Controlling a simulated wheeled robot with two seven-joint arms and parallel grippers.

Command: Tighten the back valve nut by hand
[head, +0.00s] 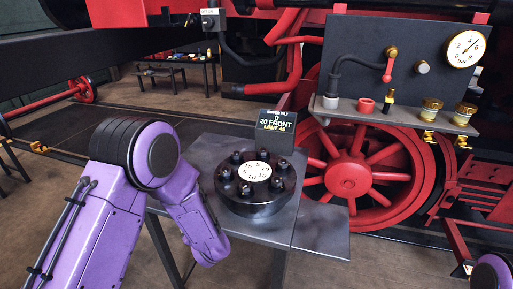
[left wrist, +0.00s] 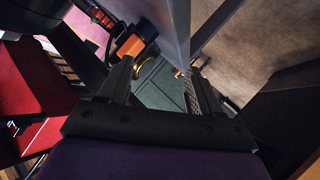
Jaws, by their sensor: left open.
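A black round flange (head: 256,203) sits on a grey stand, with several dark nuts on studs around a white numbered dial (head: 255,172). The stud nuts at its far side (head: 262,156) stand upright; I cannot tell which nut is the back valve nut. My left arm comes in from the left and bends down beside the stand; its gripper is hidden in the head view. In the left wrist view my left gripper (left wrist: 158,74) is open, with nothing held between its fingers. No valve nut can be made out there. My right gripper is not in view.
A gauge panel (head: 400,60) with a shelf and red wheel (head: 348,178) stand behind. An orange block (left wrist: 130,46) shows beyond the left fingers.

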